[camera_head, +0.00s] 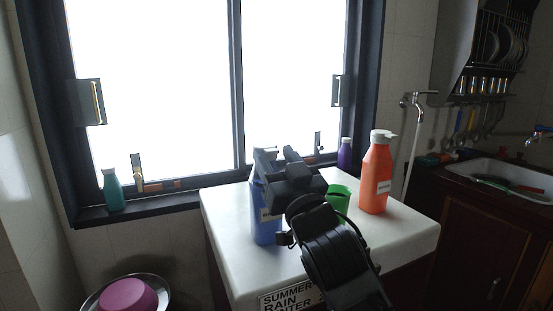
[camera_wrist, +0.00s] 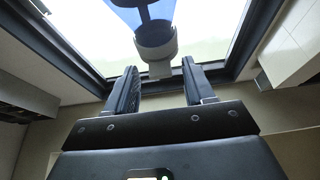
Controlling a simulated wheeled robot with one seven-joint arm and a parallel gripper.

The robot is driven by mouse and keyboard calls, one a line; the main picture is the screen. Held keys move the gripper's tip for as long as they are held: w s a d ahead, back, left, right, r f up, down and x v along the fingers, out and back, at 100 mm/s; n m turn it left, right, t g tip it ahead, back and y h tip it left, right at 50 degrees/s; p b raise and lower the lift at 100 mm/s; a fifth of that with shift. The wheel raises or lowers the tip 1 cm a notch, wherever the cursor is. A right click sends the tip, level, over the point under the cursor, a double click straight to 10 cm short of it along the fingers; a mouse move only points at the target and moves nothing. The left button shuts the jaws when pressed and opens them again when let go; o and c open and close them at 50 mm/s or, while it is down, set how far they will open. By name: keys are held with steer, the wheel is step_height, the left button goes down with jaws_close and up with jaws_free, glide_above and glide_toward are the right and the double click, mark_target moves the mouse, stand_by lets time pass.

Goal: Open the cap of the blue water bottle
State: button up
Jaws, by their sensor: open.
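The blue water bottle (camera_head: 264,222) stands upright on the white-topped table, left of the middle. My gripper (camera_head: 268,168) and arm cover much of its upper part in the head view. In the wrist view the blue body (camera_wrist: 122,14) is at the top, with its pale grey cap (camera_wrist: 157,45) pointing down the picture towards my gripper (camera_wrist: 160,76). The fingers are open and apart, one on each side of the small tab at the cap's end. I cannot tell whether either finger touches the cap. The cap looks closed.
On the white table top (camera_head: 230,205), a green cup (camera_head: 340,200) and an orange bottle (camera_head: 375,178) stand right of my gripper. A purple bottle (camera_head: 346,153) and a teal bottle (camera_head: 112,192) stand by the window.

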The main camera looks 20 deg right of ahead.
jaws_close()
stand_by(0.3)
stand_by(0.3)
